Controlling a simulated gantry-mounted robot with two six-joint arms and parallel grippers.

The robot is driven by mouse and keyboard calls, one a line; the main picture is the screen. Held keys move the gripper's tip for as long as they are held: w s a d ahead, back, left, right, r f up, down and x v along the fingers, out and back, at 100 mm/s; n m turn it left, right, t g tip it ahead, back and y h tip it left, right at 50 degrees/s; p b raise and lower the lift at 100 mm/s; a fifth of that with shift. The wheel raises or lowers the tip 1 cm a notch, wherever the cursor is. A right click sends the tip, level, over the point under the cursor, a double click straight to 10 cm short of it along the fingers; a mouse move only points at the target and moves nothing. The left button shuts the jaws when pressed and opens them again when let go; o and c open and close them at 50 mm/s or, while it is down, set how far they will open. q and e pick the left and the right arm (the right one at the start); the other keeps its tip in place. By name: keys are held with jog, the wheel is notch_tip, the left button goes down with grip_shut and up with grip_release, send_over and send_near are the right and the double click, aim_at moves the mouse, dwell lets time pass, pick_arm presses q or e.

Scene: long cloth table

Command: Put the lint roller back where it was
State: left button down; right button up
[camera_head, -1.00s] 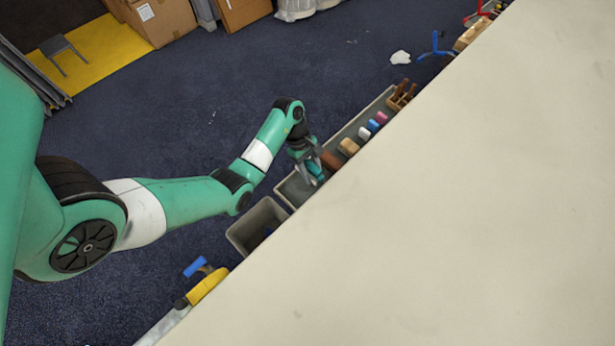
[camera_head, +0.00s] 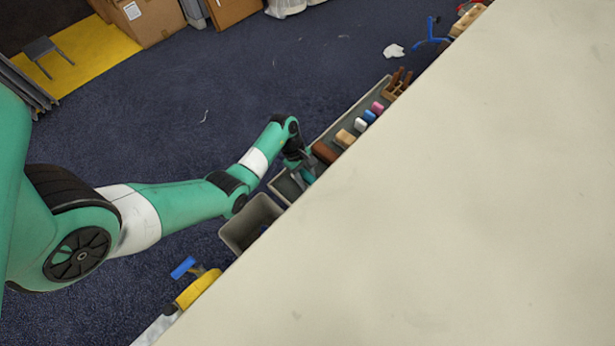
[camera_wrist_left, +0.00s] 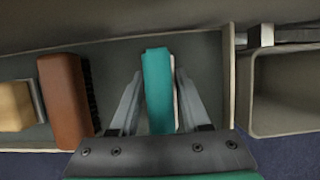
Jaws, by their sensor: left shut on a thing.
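A teal block-like thing with a pale edge, which I take for the lint roller (camera_wrist_left: 158,92), stands in the end section of a long grey tray (camera_wrist_left: 208,65). My left gripper (camera_wrist_left: 158,78) is shut on it, one finger on each side. In the head view the left gripper (camera_head: 307,171) reaches down into the near end of the tray (camera_head: 283,186) beside the table edge, and only a little teal shows there. The roller's lower part is hidden by the gripper. My right gripper is not in view.
A brown brush (camera_wrist_left: 65,100) and a tan block (camera_wrist_left: 15,105) lie left of the roller in the wrist view. A grey bin (camera_head: 250,222) stands past the tray's end. The pale tabletop (camera_head: 450,200) is bare. Blue and pink items sit farther along the tray.

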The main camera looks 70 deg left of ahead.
pick_arm(q)
jog(key=shift+f, duration=0.1)
jog(key=shift+c, duration=1.8)
grip_release()
jog(key=shift+r, duration=0.25)
jog(key=p+v, duration=0.4)
jog(key=v, duration=0.8)
jog(key=shift+d+f, duration=0.1)
